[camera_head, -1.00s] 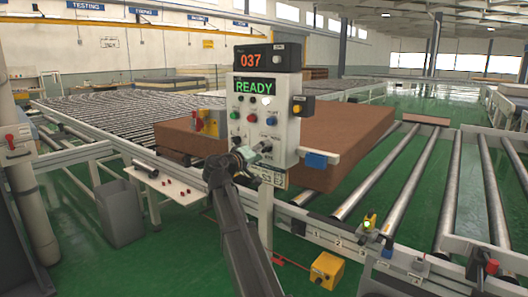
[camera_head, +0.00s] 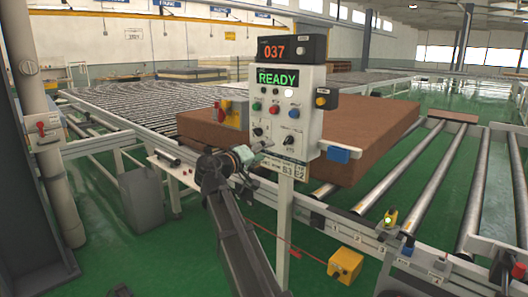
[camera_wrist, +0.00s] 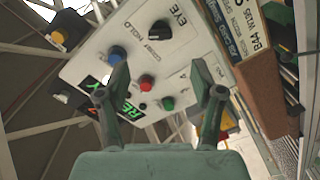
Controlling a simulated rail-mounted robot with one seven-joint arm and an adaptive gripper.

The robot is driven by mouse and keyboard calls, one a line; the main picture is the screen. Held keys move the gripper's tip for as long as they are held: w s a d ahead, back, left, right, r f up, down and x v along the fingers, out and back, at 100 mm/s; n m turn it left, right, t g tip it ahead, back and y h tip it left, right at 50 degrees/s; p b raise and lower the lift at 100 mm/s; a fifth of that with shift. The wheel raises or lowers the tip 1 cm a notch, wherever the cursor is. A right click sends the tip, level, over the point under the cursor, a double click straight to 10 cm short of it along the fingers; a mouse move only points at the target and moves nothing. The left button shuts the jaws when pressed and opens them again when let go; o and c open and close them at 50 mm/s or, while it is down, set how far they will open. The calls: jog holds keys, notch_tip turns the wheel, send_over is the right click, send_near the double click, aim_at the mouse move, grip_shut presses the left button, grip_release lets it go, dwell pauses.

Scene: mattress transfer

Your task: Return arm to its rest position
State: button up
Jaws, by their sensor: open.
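My gripper (camera_head: 260,148) is at the end of my dark arm, just left of the lower part of the white control panel (camera_head: 309,118). In the wrist view my gripper (camera_wrist: 160,80) has its two fingers spread apart with nothing held between them. Beyond the fingers the panel (camera_wrist: 170,50) fills much of the view, tilted, with a blue button (camera_wrist: 117,54), a red button (camera_wrist: 146,82) and a green button (camera_wrist: 168,103). The panel's screen (camera_head: 278,77) reads READY, with a 037 display (camera_head: 291,49) above it. I cannot tell the exact gap to the panel.
A large brown mattress block (camera_head: 370,140) lies on the rollers behind the panel. A yellow box (camera_head: 345,265) sits on the green floor at front right. A grey bin (camera_head: 141,200) and a white pipe (camera_head: 52,150) stand at left. A roller conveyor (camera_head: 455,190) extends on the right.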

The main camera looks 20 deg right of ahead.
jog(key=s+a+f+n+g+y, duration=0.15)
jog(key=f+y, duration=0.25)
jog(key=f, duration=1.2)
jog(key=s+a+f+n+g+y, duration=0.1)
jog(key=s+a+f+y, duration=0.15)
jog(key=f, duration=1.35)
jog(key=s+a+f+g+y, duration=0.25)
jog(key=s+f, duration=0.55)
jog(key=f, duration=0.5)
jog(key=s+a+f+g+y, duration=0.25)
jog(key=s+f, duration=0.45)
jog(key=f, duration=0.7)
jog(key=s+a+f+g+y, duration=0.25)
jog(key=s+f, duration=0.35)
jog(key=s, duration=0.7)
jog(key=s+a+f+g+y, duration=0.1)
jog(key=s+f+g, duration=0.2)
jog(key=s+f, duration=0.7)
jog(key=s+a+f+g+y, duration=0.1)
jog(key=s+f+g, duration=0.15)
jog(key=s, duration=1.35)
notch_tip(320, 180, up, 13)
jog(key=p, duration=1.5)
jog(key=shift+w+r+m, duration=0.15)
jog(key=shift+w+m, duration=0.2)
jog(key=shift+w, duration=0.05)
